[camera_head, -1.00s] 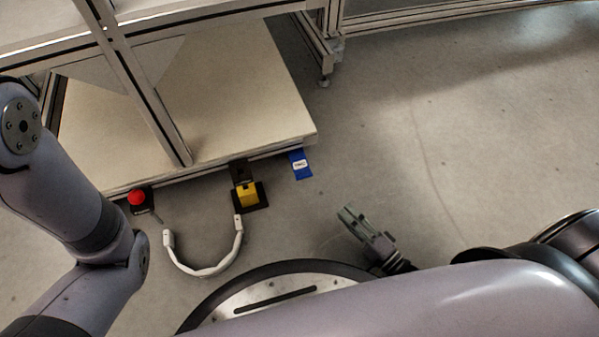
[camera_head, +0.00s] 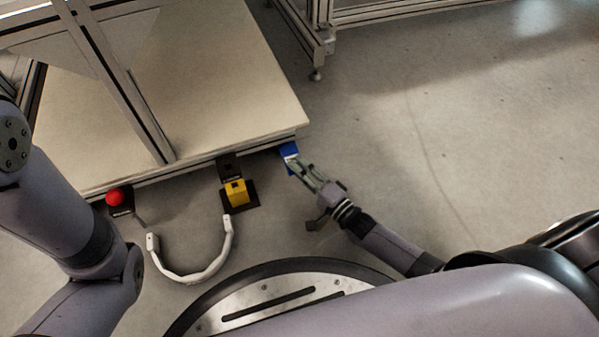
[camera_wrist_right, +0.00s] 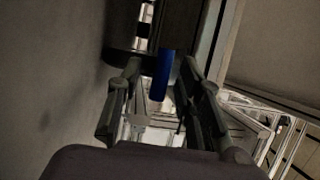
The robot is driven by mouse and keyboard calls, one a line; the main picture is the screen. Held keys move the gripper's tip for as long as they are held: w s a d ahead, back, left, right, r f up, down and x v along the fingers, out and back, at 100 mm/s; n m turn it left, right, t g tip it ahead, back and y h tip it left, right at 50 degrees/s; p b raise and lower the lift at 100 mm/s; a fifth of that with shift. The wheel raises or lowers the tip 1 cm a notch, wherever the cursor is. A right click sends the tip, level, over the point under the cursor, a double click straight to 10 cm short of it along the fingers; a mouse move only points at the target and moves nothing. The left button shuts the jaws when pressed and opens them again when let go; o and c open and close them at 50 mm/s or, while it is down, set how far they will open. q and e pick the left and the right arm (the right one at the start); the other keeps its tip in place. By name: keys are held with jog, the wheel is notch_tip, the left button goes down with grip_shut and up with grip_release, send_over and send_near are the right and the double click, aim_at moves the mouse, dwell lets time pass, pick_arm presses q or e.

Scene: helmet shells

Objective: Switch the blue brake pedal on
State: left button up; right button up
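The blue brake pedal (camera_head: 288,150) sits low at the front right corner of the workstation, just under its shelf edge. My right gripper (camera_head: 294,165) reaches up to it in the head view, and its fingers cover part of the pedal. In the right wrist view the pedal shows as a narrow blue plate (camera_wrist_right: 161,76) between the two fingers of my right gripper (camera_wrist_right: 158,82). The fingers stand apart with gaps beside the plate; whether either touches it I cannot tell. My left arm shows at the left, but its gripper is out of view.
A yellow pedal (camera_head: 237,192) on a dark base and a red button (camera_head: 115,197) stand along the workstation's front edge. A white curved handle (camera_head: 190,278) is in front of them. Metal frame legs (camera_head: 316,50) stand behind. The floor to the right is clear.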

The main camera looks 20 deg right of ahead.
jog(key=shift+w, duration=0.1)
jog(key=shift+c, duration=0.4)
grip_shut()
dwell(0.5)
